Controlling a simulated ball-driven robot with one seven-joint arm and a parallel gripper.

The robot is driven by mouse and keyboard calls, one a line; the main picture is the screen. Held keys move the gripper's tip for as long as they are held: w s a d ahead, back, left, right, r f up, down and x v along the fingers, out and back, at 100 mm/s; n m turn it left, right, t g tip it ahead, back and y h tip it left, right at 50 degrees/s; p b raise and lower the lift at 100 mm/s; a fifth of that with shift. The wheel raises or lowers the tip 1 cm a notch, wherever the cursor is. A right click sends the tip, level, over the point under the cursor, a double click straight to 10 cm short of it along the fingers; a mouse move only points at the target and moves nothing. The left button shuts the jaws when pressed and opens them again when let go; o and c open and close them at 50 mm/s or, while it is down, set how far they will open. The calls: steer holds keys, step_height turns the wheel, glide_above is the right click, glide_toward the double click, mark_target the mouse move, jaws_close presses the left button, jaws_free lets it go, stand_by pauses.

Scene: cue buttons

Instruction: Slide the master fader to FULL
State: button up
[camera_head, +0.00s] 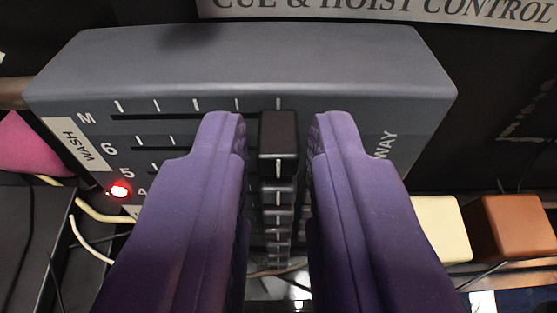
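A grey fader box (240,60) fills the upper middle of the view, with horizontal slots and white tick marks on its face. The top slot is marked M, with numbered slots below it. The black master fader knob (278,135) sits on the M row at its right-hand tick, and several more knobs line up below it. My gripper (279,135) has two purple fingers, open, one on each side of the master knob. A narrow gap shows between the knob and each finger. The fingers hide much of the lower rows.
A red lamp (119,190) glows at the box's lower left, near a pink object (32,148). A cream block (440,230) and a brown block (514,228) are at the lower right. A sign (385,8) reading "CUE & HOIST CONTROL" is above. Cables hang at left.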

mark_target(115, 117)
jaws_close()
steer(key=shift+a, duration=0.1)
steer(key=a+p, duration=0.3)
steer(key=a, duration=0.3)
steer(key=shift+w+a, duration=0.1)
steer(key=shift+o, duration=2.4)
jaws_free()
steer(key=shift+a, duration=0.1)
